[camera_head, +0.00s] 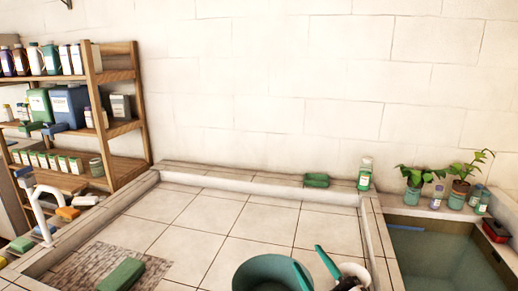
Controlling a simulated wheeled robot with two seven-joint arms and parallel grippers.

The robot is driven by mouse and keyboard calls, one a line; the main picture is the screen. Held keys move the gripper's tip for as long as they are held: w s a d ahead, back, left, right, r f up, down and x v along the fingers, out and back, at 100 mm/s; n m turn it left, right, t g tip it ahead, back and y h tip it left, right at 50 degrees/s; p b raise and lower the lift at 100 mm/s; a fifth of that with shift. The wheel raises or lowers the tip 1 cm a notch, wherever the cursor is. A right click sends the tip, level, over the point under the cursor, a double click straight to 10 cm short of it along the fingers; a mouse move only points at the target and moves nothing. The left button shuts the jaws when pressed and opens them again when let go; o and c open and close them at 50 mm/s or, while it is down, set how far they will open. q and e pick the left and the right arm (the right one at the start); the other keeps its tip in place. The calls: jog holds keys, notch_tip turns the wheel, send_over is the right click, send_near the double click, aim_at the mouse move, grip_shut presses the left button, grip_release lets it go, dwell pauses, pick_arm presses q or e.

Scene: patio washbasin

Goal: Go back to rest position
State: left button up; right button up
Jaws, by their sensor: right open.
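My right gripper (308,257) is at the bottom edge, right of centre. Its two green fingers point up and to the left, spread apart with nothing visible between them. Its white and black body is partly cut off by the frame. The fingers show right beside the rim of a teal bucket (262,264); I cannot tell whether they touch it. The bucket is cut off at the bottom. My left gripper is not in view.
A green block (121,275) lies on a patterned patch of the tiled basin floor (205,229). A wooden shelf (124,87) with bottles stands at left, near a white curved pipe (38,199). A water-filled sink (435,257), plants and bottles are at right. The middle tiles are clear.

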jog(key=s+d+f+m+g+h, duration=0.4)
jog(key=d+f+m+h, duration=0.15)
jog(key=f, duration=0.25)
jog(key=s+d+f+m+g+h, duration=0.35)
jog(key=d+f+m+h, duration=0.2)
jog(key=f, duration=0.25)
jog(key=s+f+m+g+y, duration=0.1)
jog(key=s+f+g, duration=0.35)
jog(key=s, duration=0.45)
jog(key=s+f+m+g+y, duration=0.1)
jog(key=s+f+g, duration=0.35)
jog(key=s, duration=0.45)
notch_tip(320, 180, down, 29)
jog(key=a+b, duration=0.1)
jog(key=b, duration=0.4)
jog(key=s+d+f+g+b, duration=0.1)
jog(key=s+f+b, duration=0.1)
jog(key=s+f, duration=0.6)
jog(key=s+d+f+g+b, duration=0.1)
jog(key=s+f+b, duration=0.1)
jog(key=s+f, duration=0.6)
notch_tip(320, 180, down, 6)
jog(key=shift+s+d+f+n+h, duration=0.25)
jog(key=shift+s+d+n+h, duration=0.05)
jog(key=shift+s+d, duration=0.1)
